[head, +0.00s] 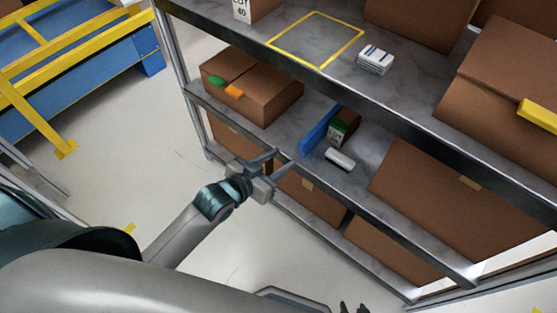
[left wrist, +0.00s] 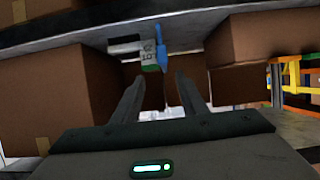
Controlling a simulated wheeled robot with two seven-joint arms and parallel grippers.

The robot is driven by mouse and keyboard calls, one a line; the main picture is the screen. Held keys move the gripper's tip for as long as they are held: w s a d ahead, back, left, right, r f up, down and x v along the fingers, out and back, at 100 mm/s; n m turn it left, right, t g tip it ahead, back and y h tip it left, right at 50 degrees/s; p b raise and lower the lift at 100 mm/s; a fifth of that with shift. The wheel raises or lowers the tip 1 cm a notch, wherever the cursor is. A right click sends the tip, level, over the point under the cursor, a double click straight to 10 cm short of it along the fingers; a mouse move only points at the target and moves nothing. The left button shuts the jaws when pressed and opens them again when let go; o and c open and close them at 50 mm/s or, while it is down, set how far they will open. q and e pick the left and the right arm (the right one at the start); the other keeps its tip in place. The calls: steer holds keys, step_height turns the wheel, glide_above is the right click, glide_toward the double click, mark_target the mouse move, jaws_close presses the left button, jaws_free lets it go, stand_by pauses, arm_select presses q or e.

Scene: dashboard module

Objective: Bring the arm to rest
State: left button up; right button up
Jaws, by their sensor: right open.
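My left gripper (head: 285,160) reaches in from the left in the head view, at the front edge of the lower shelf (head: 285,135). In the left wrist view its two fingers (left wrist: 160,80) are apart with nothing held between them. Beyond the fingers are a blue upright strip (left wrist: 161,45) and a small box with a green and white label (left wrist: 149,58). My right gripper (head: 355,308) shows only as dark tips at the bottom edge of the head view; they stand apart, and the rest of it is out of view.
A white dark-ended item (head: 340,159) lies on the lower shelf near a brown box (head: 252,88) with green and orange tags. The upper shelf has a yellow square outline (head: 317,67) and a white pack (head: 375,59). Open floor (head: 150,170) lies left of the rack.

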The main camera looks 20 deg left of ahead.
arm_select(q)
steer(key=shift+s, duration=0.15)
stand_by(0.5)
steer(key=s+a+f+n+g+y, duration=0.1)
steer(key=s+a+f+g, duration=0.15)
steer(key=f, duration=0.85)
steer(key=s+a+f+g+y, duration=0.1)
steer(key=s+f, duration=0.2)
steer(key=f, duration=0.8)
steer(key=s+f+g+y, duration=0.1)
steer(key=s+f+g, duration=0.3)
steer(key=s+f, duration=1.3)
step_height(320, 180, down, 2)
steer(key=shift+s+d+n, duration=0.3)
steer(key=shift+s+d, duration=0.1)
